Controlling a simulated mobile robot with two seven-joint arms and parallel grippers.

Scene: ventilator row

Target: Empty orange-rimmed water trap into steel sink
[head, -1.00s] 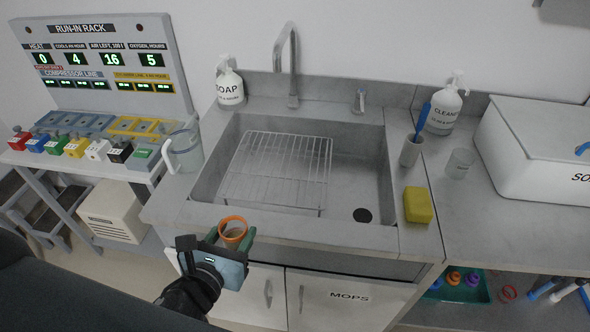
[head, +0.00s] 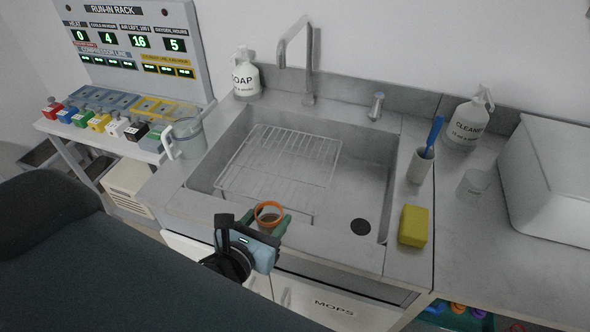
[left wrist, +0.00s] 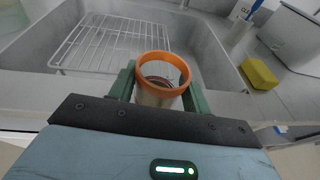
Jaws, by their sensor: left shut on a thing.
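The orange-rimmed water trap (head: 269,213) is a small clear cup, upright, with brownish contents showing inside. My left gripper (head: 272,222) is shut on it, with green fingers on both sides of the cup. In the left wrist view the trap (left wrist: 162,72) sits between the fingers. It is at the front edge of the steel sink (head: 365,185). The sink basin looks empty apart from a wire rack (head: 280,165) on its left side and a dark drain (head: 361,227) at the front right. My right gripper is not in view.
A faucet (head: 309,65) and a soap bottle (head: 246,78) stand behind the sink. A clear jug (head: 188,138) stands at its left. A yellow sponge (head: 413,226), a brush cup (head: 420,167) and a cleaner bottle (head: 468,122) are at the right. The basin's right part is free.

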